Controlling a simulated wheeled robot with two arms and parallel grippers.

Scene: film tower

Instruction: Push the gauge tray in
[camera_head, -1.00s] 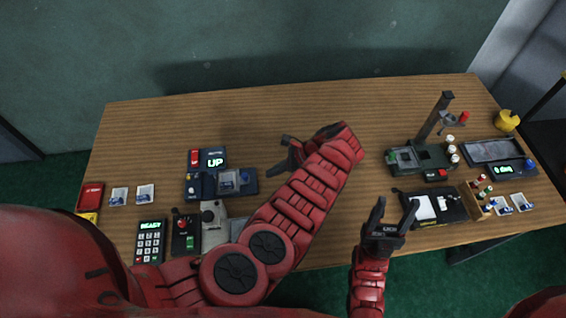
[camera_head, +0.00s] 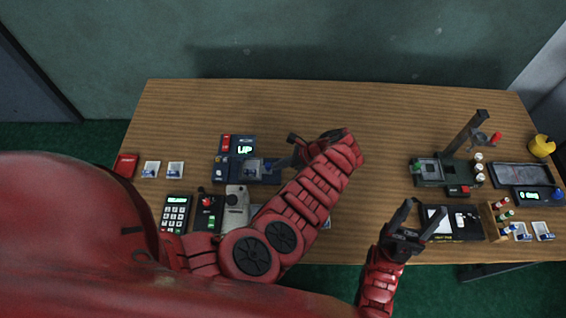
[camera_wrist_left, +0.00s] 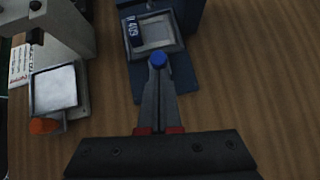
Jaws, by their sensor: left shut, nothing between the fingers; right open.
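The gauge (camera_head: 238,160) is a dark blue unit with a lit "UP" display. Its tray (camera_head: 256,169) is a grey-rimmed square on the blue base. In the left wrist view the tray (camera_wrist_left: 179,47) holds a small dark blue piece (camera_wrist_left: 133,32) with white marks. A blue knob (camera_wrist_left: 157,60) sits at the tray's near edge. My left gripper (camera_head: 277,163) is shut and empty; in the wrist view its tips (camera_wrist_left: 157,72) meet or overlap the knob. I cannot tell whether they touch. My right gripper (camera_head: 426,206) is open and empty near the table's front edge.
A grey press-like device (camera_head: 237,205) stands in front of the gauge; it shows left in the wrist view (camera_wrist_left: 56,92). A keypad (camera_head: 176,212) and a lever box (camera_head: 207,213) are beside it. A dark stand (camera_head: 430,173) is at right. The table's middle is clear.

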